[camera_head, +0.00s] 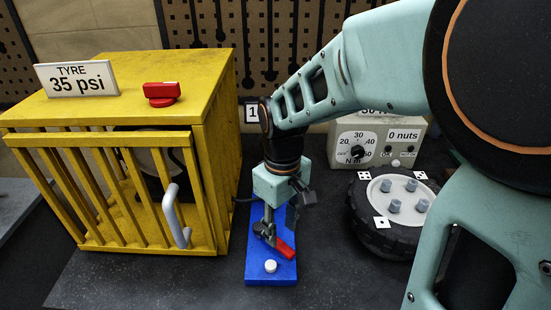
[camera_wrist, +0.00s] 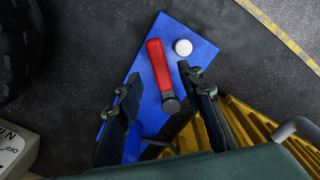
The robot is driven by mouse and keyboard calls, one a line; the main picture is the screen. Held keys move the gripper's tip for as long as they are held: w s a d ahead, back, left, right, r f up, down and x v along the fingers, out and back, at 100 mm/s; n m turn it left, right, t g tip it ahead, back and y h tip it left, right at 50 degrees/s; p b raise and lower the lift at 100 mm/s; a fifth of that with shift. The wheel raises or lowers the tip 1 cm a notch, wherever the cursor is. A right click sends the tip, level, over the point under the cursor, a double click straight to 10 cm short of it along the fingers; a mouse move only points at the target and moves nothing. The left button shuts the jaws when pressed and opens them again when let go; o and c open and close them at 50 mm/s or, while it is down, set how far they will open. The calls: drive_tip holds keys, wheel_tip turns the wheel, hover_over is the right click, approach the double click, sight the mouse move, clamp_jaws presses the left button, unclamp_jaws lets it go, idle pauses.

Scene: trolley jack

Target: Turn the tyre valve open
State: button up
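A red lever (camera_head: 285,248) with a dark round pivot end lies on a blue base plate (camera_head: 257,272), beside a white round button (camera_head: 270,266). My gripper (camera_head: 285,208) points down over this plate. In the wrist view its two fingers are spread and empty, with the red lever (camera_wrist: 160,68) showing between them; I cannot tell the height gap. A red knob (camera_head: 161,92) stands on top of the yellow cage (camera_head: 190,70), next to a sign (camera_head: 77,79) reading "TYRE 35 psi". Neither red part carries a readable valve label. My gripper partly hides the plate's back end.
The cage door (camera_head: 110,190) with its grey handle (camera_head: 175,215) looks closed, just left of the plate. A wheel (camera_head: 380,235) with several grey nuts lies right. Behind it is a dial box (camera_head: 400,135) reading "0 nuts". The dark bench is clear in front.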

sight(281, 244)
drive_tip(key=shift+f, duration=2.4)
clamp_jaws()
